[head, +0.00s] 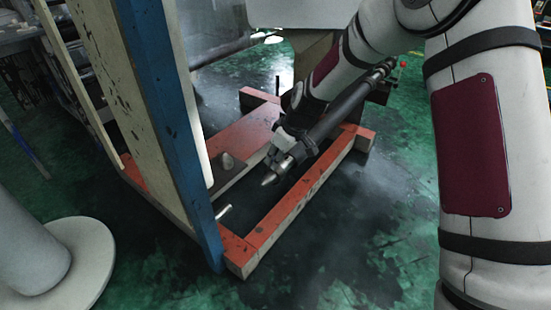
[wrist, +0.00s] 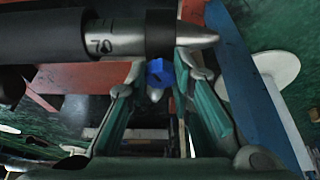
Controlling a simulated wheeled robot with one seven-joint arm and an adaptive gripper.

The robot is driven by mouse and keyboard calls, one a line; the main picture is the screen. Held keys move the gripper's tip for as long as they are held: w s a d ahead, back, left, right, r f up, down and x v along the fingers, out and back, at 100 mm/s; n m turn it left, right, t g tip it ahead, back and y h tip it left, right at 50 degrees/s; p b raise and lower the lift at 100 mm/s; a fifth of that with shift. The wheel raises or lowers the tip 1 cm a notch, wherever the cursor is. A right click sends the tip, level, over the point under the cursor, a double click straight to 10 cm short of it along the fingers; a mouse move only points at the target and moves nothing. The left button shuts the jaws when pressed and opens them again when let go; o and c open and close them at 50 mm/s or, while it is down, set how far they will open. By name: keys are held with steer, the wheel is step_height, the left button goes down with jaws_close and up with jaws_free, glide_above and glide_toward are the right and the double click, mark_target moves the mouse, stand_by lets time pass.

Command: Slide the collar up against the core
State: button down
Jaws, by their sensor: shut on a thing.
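The collar (wrist: 160,33) is a black ring around a silver shaft (wrist: 205,39), with a blue knob (wrist: 159,72) on its side facing my wrist. My gripper (wrist: 162,68) is shut on the collar, one finger on each side of it by the knob. The core (wrist: 45,40) is a thick dark cylinder on the same shaft, at the left of the wrist view. A bare silver stretch marked "70" shows between core and collar, so they are apart. In the head view the core (head: 345,106) slants down to the shaft's pointed tip (head: 269,179); my gripper (head: 284,155) mostly hides the collar there.
An orange-red frame (head: 305,193) lies low around the shaft's end. A tall blue and cream post (head: 165,110) stands to the left. A white round base (head: 80,255) is at lower left. Green floor (head: 370,270) is open at the front.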

steer(key=shift+w, duration=0.1)
steer(key=shift+w+d+p, duration=0.15)
steer(key=shift+w+d, duration=0.95)
steer(key=shift+w, duration=0.2)
steer(key=shift+w+d+p, duration=0.15)
steer(key=shift+w+d, duration=0.95)
steer(key=shift+w, duration=0.2)
steer(key=c, duration=1.3)
jaws_free()
steer(key=shift+d, duration=0.1)
steer(key=shift+f, duration=0.1)
